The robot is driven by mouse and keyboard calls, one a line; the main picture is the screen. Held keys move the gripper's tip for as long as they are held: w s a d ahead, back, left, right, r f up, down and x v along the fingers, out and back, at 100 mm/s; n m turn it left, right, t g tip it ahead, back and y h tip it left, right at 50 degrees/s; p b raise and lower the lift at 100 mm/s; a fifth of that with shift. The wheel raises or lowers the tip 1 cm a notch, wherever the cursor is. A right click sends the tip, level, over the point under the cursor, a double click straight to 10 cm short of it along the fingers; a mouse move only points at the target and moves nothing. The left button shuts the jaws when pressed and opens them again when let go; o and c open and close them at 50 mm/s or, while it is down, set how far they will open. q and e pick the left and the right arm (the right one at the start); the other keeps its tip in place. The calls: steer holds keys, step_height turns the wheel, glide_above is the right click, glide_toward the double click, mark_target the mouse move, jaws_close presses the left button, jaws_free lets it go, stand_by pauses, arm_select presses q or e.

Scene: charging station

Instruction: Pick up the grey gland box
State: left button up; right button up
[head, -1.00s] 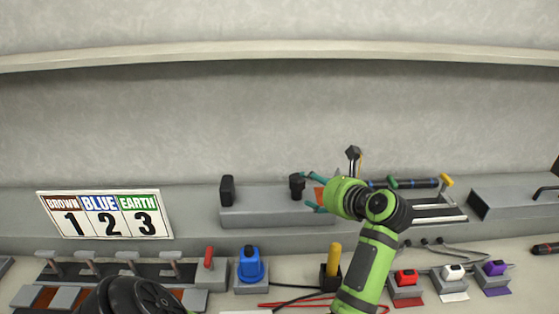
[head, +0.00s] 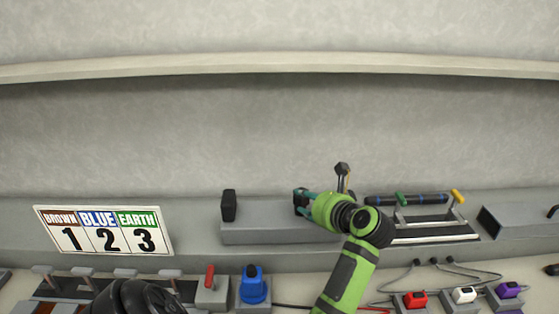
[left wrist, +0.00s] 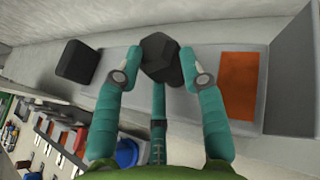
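A dark grey gland box (head: 299,202) with a faceted, rounded top stands on a long grey block (head: 258,234). It shows between my left fingers in the left wrist view (left wrist: 159,58). My left gripper (head: 307,203) reaches it from the right, with a teal finger on either side of it. The fingers look open around it, and I cannot make out firm contact. The box's lower part is partly hidden. A second, black box (head: 228,205) stands upright at the block's left end and also shows in the left wrist view (left wrist: 76,63). My right gripper is not in view.
An orange-red patch (left wrist: 239,86) lies on the block. To the right are a rack with blue, green and yellow tools (head: 408,198) and an open grey box (head: 505,218). A blue plug (head: 252,286) and red, white and purple connectors stand in front.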

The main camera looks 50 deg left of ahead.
arm_select(q)
jaws_close()
steer(key=shift+w+a, duration=0.15)
steer(key=shift+a, duration=0.05)
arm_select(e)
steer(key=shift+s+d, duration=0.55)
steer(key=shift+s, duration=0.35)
